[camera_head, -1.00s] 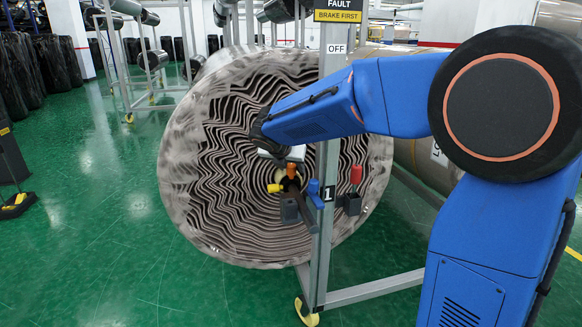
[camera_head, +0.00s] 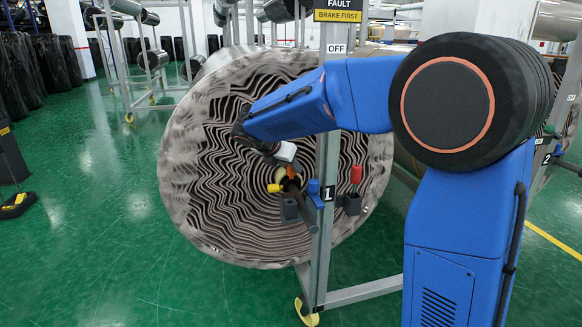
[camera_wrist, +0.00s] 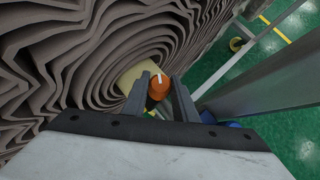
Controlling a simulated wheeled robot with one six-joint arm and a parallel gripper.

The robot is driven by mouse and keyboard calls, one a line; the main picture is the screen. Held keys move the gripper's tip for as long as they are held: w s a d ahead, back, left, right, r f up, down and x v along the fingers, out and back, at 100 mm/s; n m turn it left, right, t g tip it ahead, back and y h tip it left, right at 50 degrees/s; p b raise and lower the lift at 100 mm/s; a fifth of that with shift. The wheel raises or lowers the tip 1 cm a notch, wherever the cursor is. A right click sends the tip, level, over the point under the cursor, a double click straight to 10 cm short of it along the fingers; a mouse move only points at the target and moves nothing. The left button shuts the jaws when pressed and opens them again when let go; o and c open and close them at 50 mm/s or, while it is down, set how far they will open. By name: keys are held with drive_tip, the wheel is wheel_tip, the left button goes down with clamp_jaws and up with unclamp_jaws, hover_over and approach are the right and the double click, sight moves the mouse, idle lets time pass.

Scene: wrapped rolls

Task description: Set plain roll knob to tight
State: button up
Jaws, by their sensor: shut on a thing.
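An orange knob (camera_head: 291,173) sits near the core of a large grey-brown roll (camera_head: 190,170) with wavy layers, on stand 1. In the wrist view the orange knob (camera_wrist: 158,90) has a white mark on its top. My gripper (camera_head: 288,164) reaches down to it from the upper left and is shut on it. The gripper's two dark fingers (camera_wrist: 161,84) stand on either side of the knob in the wrist view. The scale around the knob is not readable.
A yellow part (camera_head: 274,188), a blue knob (camera_head: 313,187) and a red-topped handle (camera_head: 356,175) are close by. The grey post (camera_head: 327,235) stands just right of the knob. Green floor (camera_head: 110,230) is open at the left.

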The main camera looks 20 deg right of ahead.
drive_tip(key=shift+w+m+g+h, duration=0.1)
drive_tip(key=shift+m+g+h, duration=0.8)
drive_tip(key=shift+m+g, duration=0.95)
drive_tip(key=shift+m+t, duration=0.25)
drive_tip(key=shift+m, duration=0.3)
drive_tip(key=o, duration=1)
drive_tip(key=shift+o, duration=0.2)
drive_tip(key=shift+a, duration=0.1)
drive_tip(key=v, duration=1.7)
drive_tip(key=shift+a, duration=0.2)
drive_tip(key=shift+r, duration=0.1)
